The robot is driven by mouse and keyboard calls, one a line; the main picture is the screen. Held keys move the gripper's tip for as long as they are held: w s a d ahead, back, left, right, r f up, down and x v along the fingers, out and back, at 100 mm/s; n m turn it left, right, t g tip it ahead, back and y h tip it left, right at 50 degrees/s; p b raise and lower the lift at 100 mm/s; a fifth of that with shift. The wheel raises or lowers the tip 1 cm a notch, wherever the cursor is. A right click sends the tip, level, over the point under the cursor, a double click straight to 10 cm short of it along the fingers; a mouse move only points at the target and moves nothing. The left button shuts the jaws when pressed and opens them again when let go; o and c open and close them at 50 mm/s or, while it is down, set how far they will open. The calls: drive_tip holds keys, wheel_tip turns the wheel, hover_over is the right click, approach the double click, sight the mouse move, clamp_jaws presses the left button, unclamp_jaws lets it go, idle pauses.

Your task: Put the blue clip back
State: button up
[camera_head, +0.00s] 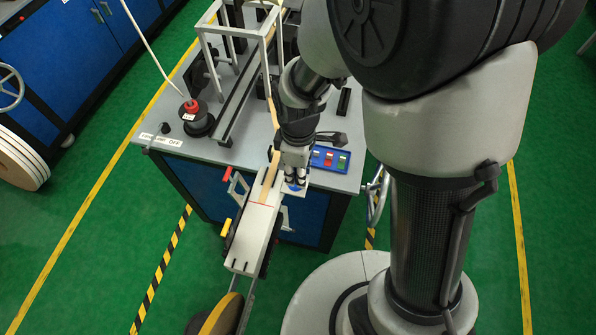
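My gripper (295,181) points down at the right side of the pale tape guide (253,236), near the front edge of the machine table. A small blue piece (294,188), which looks like the blue clip, shows right at the fingertips. The fingers are close together, but I cannot tell whether they grip it or only stand over it. A red clip (227,174) and a yellow clip (226,227) are on the left side of the guide. A tan tape (267,180) runs along the guide, with a red line (261,203) across it.
A panel with red and green buttons (330,158) lies just right of my gripper. A red-topped emergency knob (192,107) and a white metal frame (238,29) stand on the table (218,151). A tape roll (222,316) is at the bottom. A handwheel (377,195) sticks out right.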

drive_tip(key=shift+f, duration=1.25)
drive_tip(key=shift+f+b, duration=0.2)
drive_tip(key=shift+b, duration=0.2)
drive_tip(key=o, duration=1)
drive_tip(key=shift+r, duration=0.1)
